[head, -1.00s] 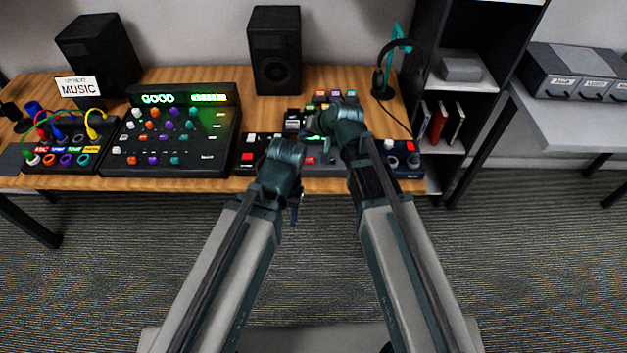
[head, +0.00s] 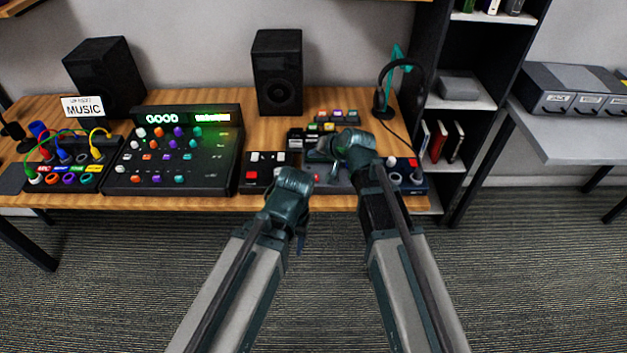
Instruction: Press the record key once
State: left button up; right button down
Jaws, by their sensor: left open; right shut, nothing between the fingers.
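Several boxes with keys stand along the table front. A small black box (head: 266,180) has red and white keys. A dark blue box (head: 413,187) at the right has a red key (head: 407,162) and knobs. Another red key (head: 307,178) shows between my grippers. I cannot tell which one is the record key. My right gripper (head: 318,152) is shut and empty, over the middle box, which it and its wrist partly hide. My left gripper (head: 301,238) is open and empty, in front of the table edge; its fingers are hard to make out.
A mixer (head: 172,185) with a lit display and a patch box (head: 62,182) with coloured cables stand at the left. Two speakers (head: 278,75), a MUSIC sign (head: 83,107) and a headphone stand (head: 383,95) are behind. A shelf (head: 462,102) is at the right.

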aim_at(315, 180)
pick_arm(q)
notch_tip(315, 180, down, 7)
jog(key=b, duration=0.6)
pick_arm(e)
notch_tip(315, 180, down, 7)
jog(key=shift+f, duration=0.1)
pick_arm(q)
jog(key=shift+f, duration=0.15)
dwell(1.2)
jog(key=shift+f+b, duration=0.25)
jog(key=shift+b, duration=0.3)
pick_arm(e)
jog(key=shift+f, duration=0.35)
pick_arm(q)
jog(key=shift+f+b, duration=0.35)
jog(key=shift+f, duration=0.05)
pick_arm(e)
jog(key=shift+f, duration=0.4)
pick_arm(q)
jog(key=shift+r, duration=0.15)
pick_arm(e)
jog(key=shift+r, duration=0.2)
pick_arm(q)
jog(key=shift+r+p, duration=0.65)
jog(key=shift+p, duration=0.15)
pick_arm(e)
jog(key=shift+r, duration=0.65)
pick_arm(q)
jog(key=shift+r, duration=0.1)
